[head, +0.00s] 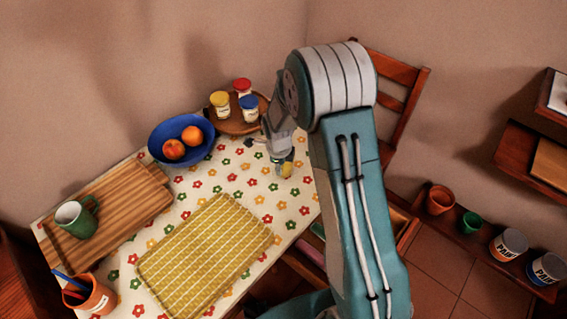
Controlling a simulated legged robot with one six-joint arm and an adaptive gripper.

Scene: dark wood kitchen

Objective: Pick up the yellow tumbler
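A small yellow object, which looks like the yellow tumbler (287,170), is at the right part of the flowered tablecloth. Only a little of it shows, below and behind my gripper. My gripper (281,161) points down from the end of my teal arm and overlaps the yellow object in the head view. The fingers are small and partly hidden, so I cannot tell whether they touch it or how far apart they are.
A blue bowl (160,152) with fruit and a round wooden tray (232,127) with several jars stand behind. A yellow checked mat (205,255), a cutting board (130,207) with a green mug (76,219), and an orange cup (97,296) occupy the table's left and front.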

